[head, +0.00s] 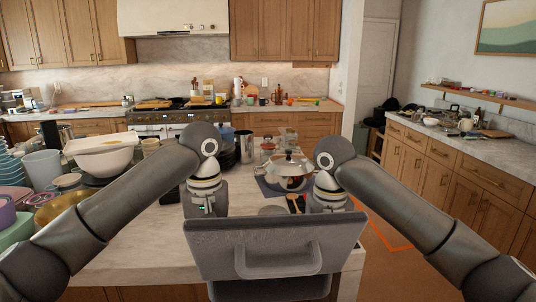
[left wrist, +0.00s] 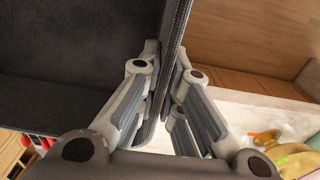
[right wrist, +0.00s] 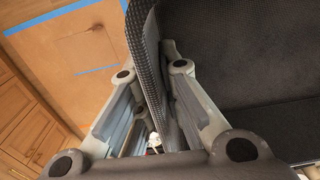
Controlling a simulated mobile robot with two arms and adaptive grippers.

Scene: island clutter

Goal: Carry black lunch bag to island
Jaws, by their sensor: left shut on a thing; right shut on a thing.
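The black lunch bag (head: 335,246) hangs low in the middle of the head view, a dark grey open bag with a loop handle on its near face. My left gripper (head: 207,211) is shut on its left rim and my right gripper (head: 327,207) on its right rim. The bag wall runs between the fingers in the left wrist view (left wrist: 172,60) and the right wrist view (right wrist: 150,70). The bag appears at the near edge of the island (head: 135,255); its underside is hidden, so I cannot tell if it touches.
The island's left side is crowded with a white bowl (head: 101,155), a brass bowl (head: 60,207) and stacked dishes. A lidded pot (head: 287,172) stands beyond the bag. Bare countertop shows left of the bag. Orange tape (head: 393,238) marks the floor at right.

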